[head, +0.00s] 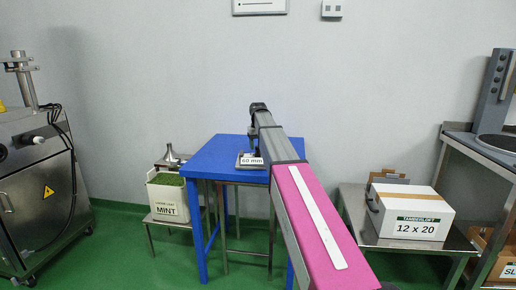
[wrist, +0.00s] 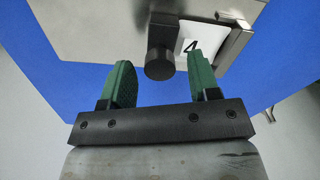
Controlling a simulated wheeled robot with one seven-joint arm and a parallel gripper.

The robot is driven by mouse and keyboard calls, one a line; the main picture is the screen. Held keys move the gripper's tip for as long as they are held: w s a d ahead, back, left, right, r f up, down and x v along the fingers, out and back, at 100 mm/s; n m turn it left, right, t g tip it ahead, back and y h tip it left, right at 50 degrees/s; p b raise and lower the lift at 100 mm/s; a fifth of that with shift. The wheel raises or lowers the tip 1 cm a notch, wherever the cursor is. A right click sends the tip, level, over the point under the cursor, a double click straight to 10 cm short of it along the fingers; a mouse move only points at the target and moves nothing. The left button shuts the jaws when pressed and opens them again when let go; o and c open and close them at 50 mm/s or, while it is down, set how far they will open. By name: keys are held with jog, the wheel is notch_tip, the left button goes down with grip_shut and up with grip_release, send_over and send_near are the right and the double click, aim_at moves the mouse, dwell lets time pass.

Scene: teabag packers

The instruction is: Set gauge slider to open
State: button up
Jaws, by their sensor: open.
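The gauge (head: 250,160) is a small metal device on the blue table, with a label reading "60 mm" in the head view. In the wrist view its metal plate (wrist: 95,30) fills the upper left, and a dark round knob (wrist: 160,62) on a dark block, which looks like the slider, stands beside a white label. My gripper (wrist: 155,82) is open, its two green fingers apart with the knob between and just beyond their tips. I cannot tell whether either finger touches it. In the head view my arm partly hides the gauge and my gripper (head: 249,143) looks small.
The blue table (head: 213,158) carries only the gauge. A crate marked "MINT" (head: 168,200) stands on a low stand at left, and a white "12 x 20" box (head: 410,215) on a metal bench at right. A steel machine (head: 40,190) is at far left.

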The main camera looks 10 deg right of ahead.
jog(key=shift+f, duration=0.55)
grip_shut()
jog(key=shift+s+d, duration=0.2)
jog(key=shift+d, duration=0.9)
jog(key=shift+s+d, duration=0.2)
jog(key=shift+d, duration=0.85)
grip_release()
jog(key=shift+d, duration=0.1)
jog(key=shift+r, duration=0.1)
